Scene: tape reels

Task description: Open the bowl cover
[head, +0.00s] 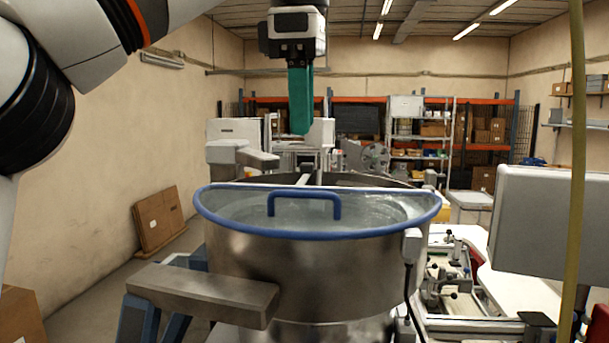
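A large steel bowl (310,275) stands in the middle of the head view. Its cover (375,212) is a clear panel with a thick blue rim, lying over the near part of the bowl's mouth. A blue bar handle (304,196) stands up from the cover. Behind the cover's straight far edge, the dark back part of the mouth shows. My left gripper (301,132) hangs above and appears beyond the handle, its teal fingers pointing down, apart from the cover. The fingers overlap in this view, so their gap cannot be seen. My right gripper is not in view.
A flat metal arm (205,288) juts out at the bowl's front left. A grey panel (540,225) and a yellowish vertical pole (577,170) stand at the right. Machine parts (450,280) sit right of the bowl. The air above the cover's near part looks clear.

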